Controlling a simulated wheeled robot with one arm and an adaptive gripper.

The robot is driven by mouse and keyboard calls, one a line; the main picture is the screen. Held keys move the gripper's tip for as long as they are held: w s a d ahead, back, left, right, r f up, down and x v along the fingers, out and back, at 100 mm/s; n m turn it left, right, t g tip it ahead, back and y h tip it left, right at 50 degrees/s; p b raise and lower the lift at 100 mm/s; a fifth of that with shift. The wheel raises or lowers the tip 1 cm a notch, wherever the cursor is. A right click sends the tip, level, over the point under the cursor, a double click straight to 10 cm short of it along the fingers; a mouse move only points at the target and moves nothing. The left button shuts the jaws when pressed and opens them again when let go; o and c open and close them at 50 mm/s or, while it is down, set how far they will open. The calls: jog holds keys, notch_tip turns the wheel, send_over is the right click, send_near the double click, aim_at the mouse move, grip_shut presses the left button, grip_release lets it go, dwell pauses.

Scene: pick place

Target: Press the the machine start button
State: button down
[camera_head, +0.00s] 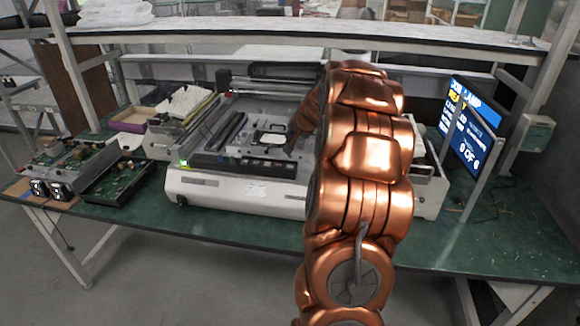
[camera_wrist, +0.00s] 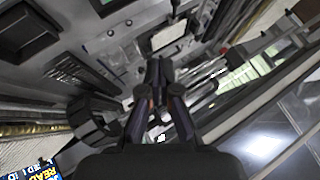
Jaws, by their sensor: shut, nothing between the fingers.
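The machine (camera_head: 240,190) is a wide white and grey unit on the green table. A dark strip with small buttons (camera_head: 245,163) runs along its front, and a small green light (camera_head: 184,162) glows at its left front corner. I cannot tell which control is the start button. My gripper (camera_head: 289,150) is over the right middle of the machine, largely hidden by my copper arm. In the wrist view my gripper (camera_wrist: 157,68) is shut and empty, with blurred machine parts beyond its fingertips. A small red spot (camera_wrist: 222,50) shows right of the fingertips.
Open circuit-board trays (camera_head: 118,180) and a purple-edged box (camera_head: 130,118) lie to the left. A white shelf (camera_head: 300,35) spans above the back. The table's right end (camera_head: 500,240) is mostly clear.

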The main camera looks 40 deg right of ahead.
aim_at(291, 167)
jog(key=shift+f, duration=0.15)
jog(key=shift+f+b, duration=2.85)
jog(key=shift+f, duration=1.4)
jog(key=shift+f, duration=0.15)
jog(key=shift+f+b, duration=0.25)
jog(key=shift+b, duration=0.1)
jog(key=shift+a+f+b, duration=0.1)
jog(key=shift+f+b, duration=0.2)
jog(key=shift+f, duration=0.15)
jog(key=shift+r, duration=0.1)
jog(key=shift+r+p, duration=0.5)
jog(key=shift+r, duration=0.25)
jog(key=shift+r, duration=0.1)
